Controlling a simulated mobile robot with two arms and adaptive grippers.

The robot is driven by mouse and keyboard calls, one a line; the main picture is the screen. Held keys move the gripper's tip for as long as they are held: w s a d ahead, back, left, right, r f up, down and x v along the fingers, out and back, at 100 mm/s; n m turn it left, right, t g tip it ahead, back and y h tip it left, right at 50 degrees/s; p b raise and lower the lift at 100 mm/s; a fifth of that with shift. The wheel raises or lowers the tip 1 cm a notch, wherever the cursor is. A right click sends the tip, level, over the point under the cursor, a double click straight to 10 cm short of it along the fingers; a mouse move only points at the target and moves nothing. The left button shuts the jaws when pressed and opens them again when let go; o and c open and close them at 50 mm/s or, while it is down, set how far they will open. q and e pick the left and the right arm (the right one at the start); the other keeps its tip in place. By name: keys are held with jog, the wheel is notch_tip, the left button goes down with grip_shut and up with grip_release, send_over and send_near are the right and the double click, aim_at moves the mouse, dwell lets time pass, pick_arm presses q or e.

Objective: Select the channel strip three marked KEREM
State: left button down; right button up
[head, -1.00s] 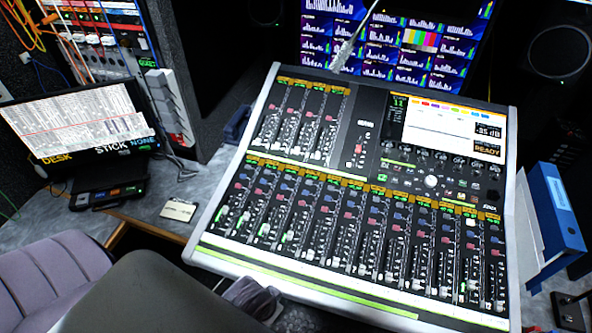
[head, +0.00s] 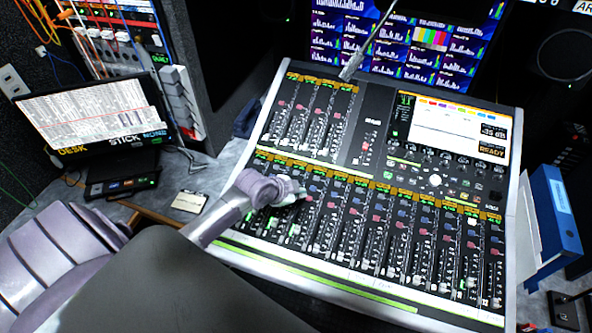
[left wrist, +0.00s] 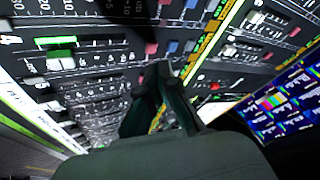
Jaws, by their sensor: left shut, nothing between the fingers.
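The mixing console (head: 350,268) fills the middle of the head view, with a long lower bank of channel strips and a shorter upper-left bank. The name marks are too small to read, so I cannot pick out KEREM. My left gripper (head: 303,193) is over the upper left part of the lower bank, near its second and third strips. In the left wrist view the fingers (left wrist: 160,78) are together and empty, close above the console's coloured buttons (left wrist: 172,46). I cannot tell whether they touch. The arm hides the console's left lower strips. My right gripper is not in view.
A screen (head: 455,130) is set in the console's upper right. A multiview monitor (head: 385,40) stands behind. A laptop-like display (head: 85,115) and a small card (head: 190,201) are on the left. A blue binder (head: 556,215) stands at the right edge.

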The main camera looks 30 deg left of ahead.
pick_arm(q)
notch_tip(320, 180, up, 7)
jog(key=m+t, duration=0.1)
jog(key=t, duration=0.1)
send_over(294, 177)
jog(key=s, duration=0.1)
jog(key=shift+d+f, duration=0.15)
jog(key=shift+f, duration=0.2)
jog(key=f+b, duration=0.5)
jog(key=w+f+b, duration=0.1)
jog(key=f+b, duration=0.1)
jog(key=f, duration=0.1)
jog(key=shift+w+f+b, duration=0.1)
jog(key=shift+f+b, duration=0.15)
jog(key=shift+b, duration=0.15)
dwell(0.5)
jog(key=shift+f+b, duration=0.35)
jog(key=shift+f+b, duration=0.4)
jog(key=shift+f, duration=0.05)
dwell(0.5)
jog(key=shift+r, duration=0.15)
jog(key=shift+r+p, duration=0.7)
jog(key=shift+p, duration=0.1)
